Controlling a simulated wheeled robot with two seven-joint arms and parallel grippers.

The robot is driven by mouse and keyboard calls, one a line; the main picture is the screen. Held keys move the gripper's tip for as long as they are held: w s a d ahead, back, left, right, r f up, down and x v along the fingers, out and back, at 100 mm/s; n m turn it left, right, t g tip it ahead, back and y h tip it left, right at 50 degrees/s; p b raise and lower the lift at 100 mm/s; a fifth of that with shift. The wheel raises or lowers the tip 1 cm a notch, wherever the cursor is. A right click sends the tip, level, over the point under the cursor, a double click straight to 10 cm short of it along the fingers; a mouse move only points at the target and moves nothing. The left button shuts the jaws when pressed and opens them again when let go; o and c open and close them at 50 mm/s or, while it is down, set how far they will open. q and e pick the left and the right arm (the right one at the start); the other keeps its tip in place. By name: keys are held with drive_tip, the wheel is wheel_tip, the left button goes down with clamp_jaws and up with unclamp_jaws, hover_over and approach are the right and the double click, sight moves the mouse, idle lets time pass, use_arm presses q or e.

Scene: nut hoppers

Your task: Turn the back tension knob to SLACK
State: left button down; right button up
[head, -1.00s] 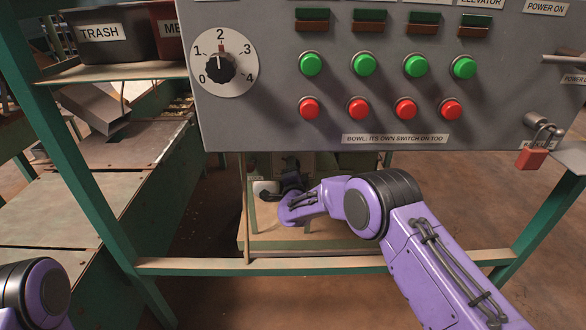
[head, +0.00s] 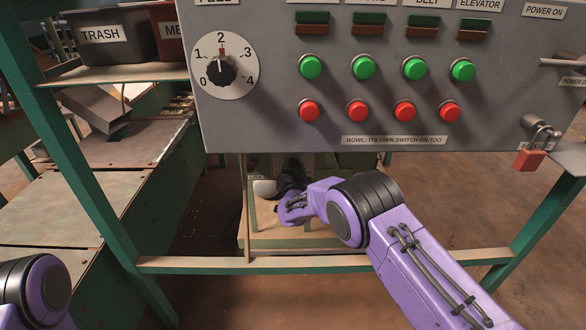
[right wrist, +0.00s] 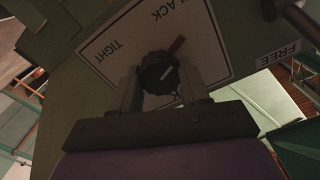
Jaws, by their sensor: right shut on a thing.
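The plate reads TIGHT on the left and SLACK, partly cut off, at the top. A reddish-brown mark shows beside the knob on its upper right. My right gripper (right wrist: 160,84) is shut on the knob, one finger on each side, and hides the lower part of the plate. In the head view my right gripper (head: 290,180) is a dark shape beneath the panel. My left gripper is out of view.
A grey control panel (head: 280,100) with a dial and green and red buttons overhangs my right arm. A green frame rail (head: 330,264) runs below it. A FREE label (right wrist: 278,55) is right of the plate. Bins stand on a shelf at upper left.

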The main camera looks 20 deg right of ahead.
drive_tip(key=shift+n, duration=0.6)
drive_tip(key=o, duration=1.1)
drive_tip(key=shift+c, duration=0.2)
drive_tip(key=shift+s, duration=0.1)
drive_tip(key=p+v, duration=0.2)
drive_tip(key=v, duration=0.8)
